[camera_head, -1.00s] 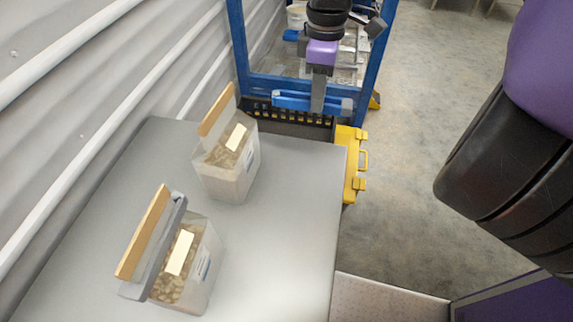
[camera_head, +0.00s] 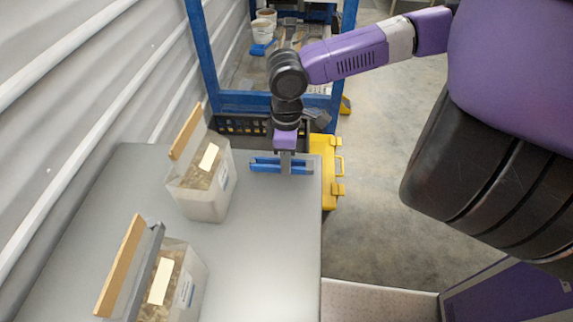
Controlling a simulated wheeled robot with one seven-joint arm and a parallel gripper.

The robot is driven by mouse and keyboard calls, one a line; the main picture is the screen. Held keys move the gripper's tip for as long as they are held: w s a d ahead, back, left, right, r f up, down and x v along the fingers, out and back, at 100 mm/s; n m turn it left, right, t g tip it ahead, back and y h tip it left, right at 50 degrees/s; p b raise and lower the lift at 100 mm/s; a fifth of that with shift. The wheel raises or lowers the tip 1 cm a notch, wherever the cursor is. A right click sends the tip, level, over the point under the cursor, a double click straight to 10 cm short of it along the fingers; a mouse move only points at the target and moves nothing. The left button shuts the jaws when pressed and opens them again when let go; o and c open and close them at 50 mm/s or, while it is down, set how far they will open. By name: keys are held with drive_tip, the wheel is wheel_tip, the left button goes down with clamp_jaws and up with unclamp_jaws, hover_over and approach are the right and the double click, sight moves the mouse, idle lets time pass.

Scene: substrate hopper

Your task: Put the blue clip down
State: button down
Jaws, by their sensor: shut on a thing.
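The blue clip (camera_head: 264,165) is a long blue bar held crosswise in my gripper (camera_head: 285,164). My gripper is shut on it and points down at the far right part of the grey table (camera_head: 265,245). The clip shows over the table top near its back edge. Whether it touches the table or hangs just above it, I cannot tell. The fingertips are partly hidden by the clip.
Two clear bins of brown substrate stand on the table's left, a far one (camera_head: 205,185) and a near one (camera_head: 178,285), each with a wooden-topped lid or board upright. The table's right middle is clear.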

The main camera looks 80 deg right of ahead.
drive_tip(key=shift+f, duration=1.35)
drive_tip(key=shift+f, duration=0.1)
drive_tip(key=c, duration=1.1)
unclamp_jaws()
wheel_tip(320, 180, up, 12)
drive_tip(key=shift+r, duration=0.1)
